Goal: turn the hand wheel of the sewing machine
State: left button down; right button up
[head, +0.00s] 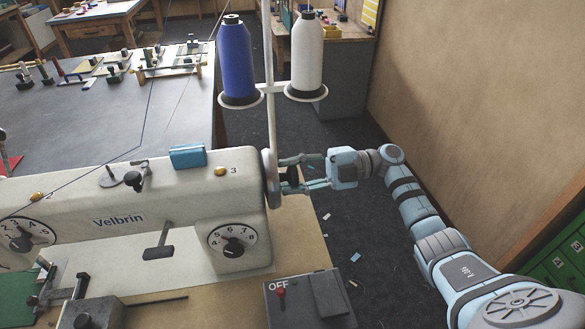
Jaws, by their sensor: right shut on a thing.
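The cream sewing machine (140,212), marked "Velbrin", fills the lower left of the head view. Its hand wheel (269,178) shows edge-on as a thin grey disc at the right end of the machine. My right gripper (283,173) comes in from the right, level with the wheel. Its two fingers point left, one above the other, and are shut on a part at the wheel's outer side. A dark piece shows between the fingers; the exact contact is hard to see. My left gripper is not in the view.
A blue thread cone (235,62) and a white thread cone (306,55) stand on a stand behind the wheel. A grey box marked "OFF" (311,300) sits at the front. A green cabinet (562,262) is at the right. Open floor lies beyond the table's right edge.

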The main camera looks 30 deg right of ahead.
jog(key=shift+m, duration=0.5)
jog(key=o, duration=1.1)
jog(key=shift+o, duration=0.2)
jog(key=v, duration=1.2)
jog(key=shift+f, duration=0.15)
